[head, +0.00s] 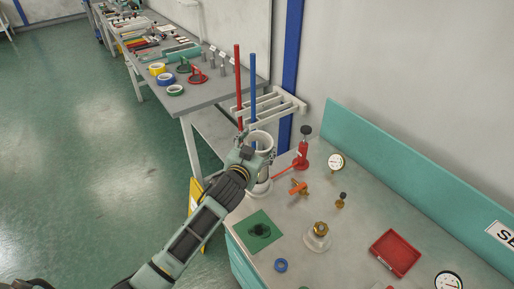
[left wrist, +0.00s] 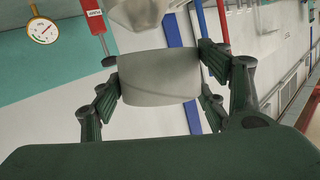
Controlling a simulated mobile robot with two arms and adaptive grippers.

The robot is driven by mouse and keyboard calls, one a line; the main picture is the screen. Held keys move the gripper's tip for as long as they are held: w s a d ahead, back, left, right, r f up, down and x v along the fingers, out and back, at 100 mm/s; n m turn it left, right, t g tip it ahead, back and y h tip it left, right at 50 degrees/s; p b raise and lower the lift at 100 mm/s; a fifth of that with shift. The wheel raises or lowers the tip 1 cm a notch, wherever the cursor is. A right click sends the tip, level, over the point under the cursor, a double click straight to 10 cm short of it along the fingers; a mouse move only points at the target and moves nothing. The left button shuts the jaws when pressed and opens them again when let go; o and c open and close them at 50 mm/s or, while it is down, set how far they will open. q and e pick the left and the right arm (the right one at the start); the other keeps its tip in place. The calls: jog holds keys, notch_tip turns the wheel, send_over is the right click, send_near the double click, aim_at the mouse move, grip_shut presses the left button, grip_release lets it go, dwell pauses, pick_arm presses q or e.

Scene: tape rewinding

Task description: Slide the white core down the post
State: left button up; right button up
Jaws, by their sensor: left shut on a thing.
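The white core (head: 262,140) is gripped by my left gripper (head: 255,150) beside the workbench's far left corner. In the left wrist view the core (left wrist: 160,75) sits between the fingers of my left gripper (left wrist: 160,82), with finger pads at both sides. A red post (head: 238,75) and a blue post (head: 253,85) stand upright here. The blue post's lower part is hidden at the core; I cannot tell whether the core is around it. A white round part (head: 263,187) is below the gripper, partly hidden. My right gripper is not seen.
The workbench (head: 285,225) holds a red bottle-like tool (head: 303,150), a gauge (head: 336,162), a green mat (head: 258,232), a blue ring (head: 281,265) and a red tray (head: 395,253). A grey table (head: 215,92) with tape rolls stands beyond.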

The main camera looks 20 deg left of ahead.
pick_arm(q)
jog(key=o, duration=1.2)
jog(key=v, duration=1.2)
